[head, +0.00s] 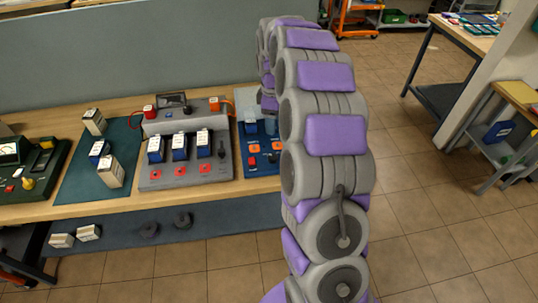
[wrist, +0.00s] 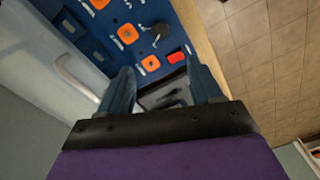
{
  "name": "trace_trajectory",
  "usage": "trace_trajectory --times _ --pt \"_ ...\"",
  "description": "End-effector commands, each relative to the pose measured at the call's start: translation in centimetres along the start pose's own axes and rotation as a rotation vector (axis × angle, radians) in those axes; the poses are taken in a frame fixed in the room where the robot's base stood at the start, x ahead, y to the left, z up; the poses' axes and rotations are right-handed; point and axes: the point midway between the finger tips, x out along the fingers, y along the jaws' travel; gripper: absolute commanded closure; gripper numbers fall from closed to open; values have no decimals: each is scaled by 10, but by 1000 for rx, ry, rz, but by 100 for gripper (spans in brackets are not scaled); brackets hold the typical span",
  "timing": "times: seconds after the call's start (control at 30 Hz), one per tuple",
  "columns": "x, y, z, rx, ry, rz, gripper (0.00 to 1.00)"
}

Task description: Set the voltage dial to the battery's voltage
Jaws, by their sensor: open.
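In the wrist view my gripper (wrist: 160,68) is open, its two blue-grey fingers apart with nothing held between them. Past the fingers is a blue panel (wrist: 105,50) with orange squares, a red button (wrist: 176,57) and a black round knob (wrist: 160,32). A dark framed box, perhaps a meter, lies partly behind the fingers. In the head view a grey charger unit (head: 150,128) holds three blue-and-white batteries (head: 180,146) in a row. Dial markings and battery labels are too small to read. My arm hides my gripper and part of the blue panel (head: 244,158).
A green mat (head: 75,183) left of the charger bears more batteries (head: 110,171). A dark green tester (head: 30,182) stands at far left. A grey-blue partition (head: 130,45) backs the wooden bench. The floor at right is clear up to the other tables.

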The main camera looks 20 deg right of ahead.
Motion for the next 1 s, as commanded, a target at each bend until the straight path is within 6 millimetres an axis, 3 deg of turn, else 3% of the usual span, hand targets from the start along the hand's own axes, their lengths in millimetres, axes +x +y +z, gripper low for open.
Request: trace_trajectory --times 0.7,1.0 --pt "136 0 3 2 1 -8 35" --pt "164 1 3 2 4 -3 35"
